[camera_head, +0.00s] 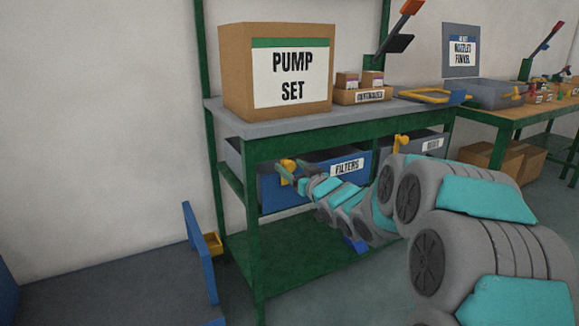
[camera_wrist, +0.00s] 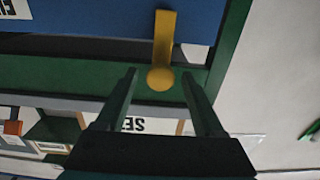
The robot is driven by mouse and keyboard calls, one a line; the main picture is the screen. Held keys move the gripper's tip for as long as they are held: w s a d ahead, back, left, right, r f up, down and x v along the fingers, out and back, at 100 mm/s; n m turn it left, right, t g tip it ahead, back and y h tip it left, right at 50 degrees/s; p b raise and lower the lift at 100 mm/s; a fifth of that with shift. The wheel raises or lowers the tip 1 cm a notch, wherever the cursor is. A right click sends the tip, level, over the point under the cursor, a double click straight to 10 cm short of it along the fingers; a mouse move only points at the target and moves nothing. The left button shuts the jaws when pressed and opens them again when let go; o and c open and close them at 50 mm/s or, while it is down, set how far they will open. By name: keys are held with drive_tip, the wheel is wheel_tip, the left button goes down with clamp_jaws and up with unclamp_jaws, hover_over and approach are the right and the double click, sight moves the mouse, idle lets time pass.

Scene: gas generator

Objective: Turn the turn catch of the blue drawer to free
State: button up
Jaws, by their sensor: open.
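In the wrist view, the catch (camera_wrist: 164,38) is a flat bar with a round knob, reaching from the blue front across to the green rail. My gripper (camera_wrist: 159,76) is open, one finger on each side of the knob, with gaps visible on both sides. In the head view, my gripper (camera_head: 283,171) partly covers the catch.
A grey drawer (camera_head: 428,146) with another yellow catch (camera_head: 400,141) is to the right. A PUMP SET box (camera_head: 235,75) and a small carton tray (camera_head: 362,96) stand on the bench. A blue panel (camera_head: 200,250) with a yellow part stands at lower left.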

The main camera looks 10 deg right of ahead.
drive_tip(key=shift+w+a, duration=0.25)
drive_tip(key=shift+w, duration=0.4)
clamp_jaws()
idle(1.0)
